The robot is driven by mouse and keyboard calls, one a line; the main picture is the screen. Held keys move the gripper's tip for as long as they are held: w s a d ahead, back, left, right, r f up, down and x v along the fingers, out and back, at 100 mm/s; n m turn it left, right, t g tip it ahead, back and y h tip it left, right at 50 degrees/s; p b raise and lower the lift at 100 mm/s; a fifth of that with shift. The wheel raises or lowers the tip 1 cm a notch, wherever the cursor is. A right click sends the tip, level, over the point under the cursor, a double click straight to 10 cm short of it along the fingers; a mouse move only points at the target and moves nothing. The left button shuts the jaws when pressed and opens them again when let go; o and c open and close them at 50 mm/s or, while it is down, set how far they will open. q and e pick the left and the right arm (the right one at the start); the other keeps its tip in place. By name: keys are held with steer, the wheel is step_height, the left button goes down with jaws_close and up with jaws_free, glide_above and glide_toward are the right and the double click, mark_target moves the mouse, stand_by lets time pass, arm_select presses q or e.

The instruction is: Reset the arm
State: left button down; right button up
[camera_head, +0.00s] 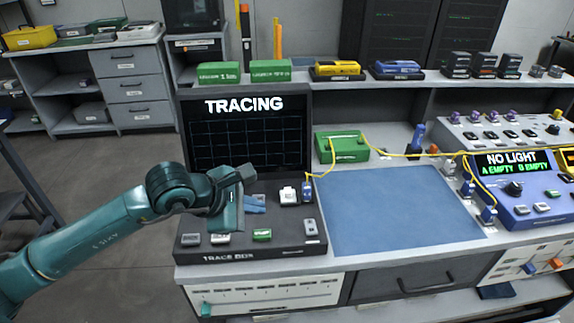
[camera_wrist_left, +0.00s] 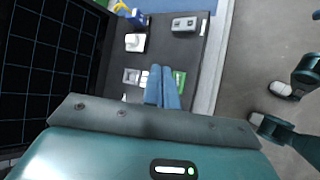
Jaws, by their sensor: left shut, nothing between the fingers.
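My left arm comes in from the left in the head view. Its gripper (camera_head: 255,203) is over the black trace box (camera_head: 190,254), whose upright screen (camera_head: 247,140) reads TRACING. The two blue fingers are together with nothing between them. In the left wrist view the shut fingers (camera_wrist_left: 162,88) point at the box's deck, in front of a green button that they partly cover. I cannot tell whether they touch it.
A blue mat (camera_head: 395,212) lies clear to the right. A yellow fibre (camera_head: 390,153) runs from the trace box past a green case (camera_head: 341,147) to a blue device (camera_head: 525,190) reading NO LIGHT, A EMPTY, B EMPTY. A shelf with several boxes stands behind.

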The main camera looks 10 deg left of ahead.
arm_select(q)
steer(key=s+d+r+n+t+h+p, duration=0.15)
steer(key=s+d+r+n+h, duration=0.35)
steer(key=s+d+n+h, duration=0.6)
steer(key=w+a+f+n+t+y+p, duration=0.15)
steer(key=a+f+n+t+y, duration=0.3)
steer(key=n, duration=0.95)
steer(key=w+a+f+n+t+y, duration=0.25)
steer(key=a+f+n+y, duration=0.2)
steer(key=n, duration=0.95)
steer(key=s+a+f+n+g+y+p, duration=0.1)
steer(key=s+f+n+g+y, duration=0.3)
steer(key=s+f+n, duration=0.6)
steer(key=shift+s+a+f+n+g, duration=0.3)
steer(key=shift+f+g, duration=0.35)
steer(key=shift+f, duration=0.3)
arm_select(e)
steer(key=shift+s+d+r+h, duration=0.2)
steer(key=shift+d+h, duration=0.3)
steer(key=shift+d, duration=0.25)
